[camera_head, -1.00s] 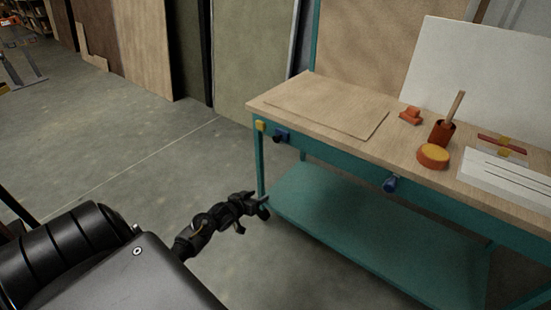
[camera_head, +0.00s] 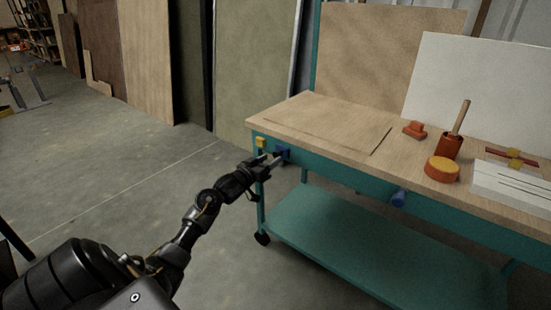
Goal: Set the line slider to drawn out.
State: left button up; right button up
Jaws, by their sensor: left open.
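No part in view is marked as the line slider, and I cannot tell its setting. A dark blue fitting (camera_head: 283,153) sits on the teal front rail of the workbench, near its left end, beside a small yellow block (camera_head: 261,142). A blue knob (camera_head: 399,198) sticks out of the same rail further right. My left gripper (camera_head: 274,159) is open, its fingertips right at the dark blue fitting and partly covering it. I cannot tell whether they touch it. My right gripper is not in view.
The wooden bench top (camera_head: 300,108) holds a thin board, an orange block (camera_head: 415,130), a brush in a red cup (camera_head: 449,147), a round yellow-topped piece (camera_head: 442,169) and a white slotted block (camera_head: 510,188). A teal lower shelf (camera_head: 370,250) is empty.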

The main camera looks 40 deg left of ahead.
aim_at(275, 156)
pick_arm(q)
jog(key=shift+w, duration=2.05)
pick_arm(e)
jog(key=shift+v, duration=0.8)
pick_arm(q)
jog(key=shift+c, duration=0.2)
grip_shut()
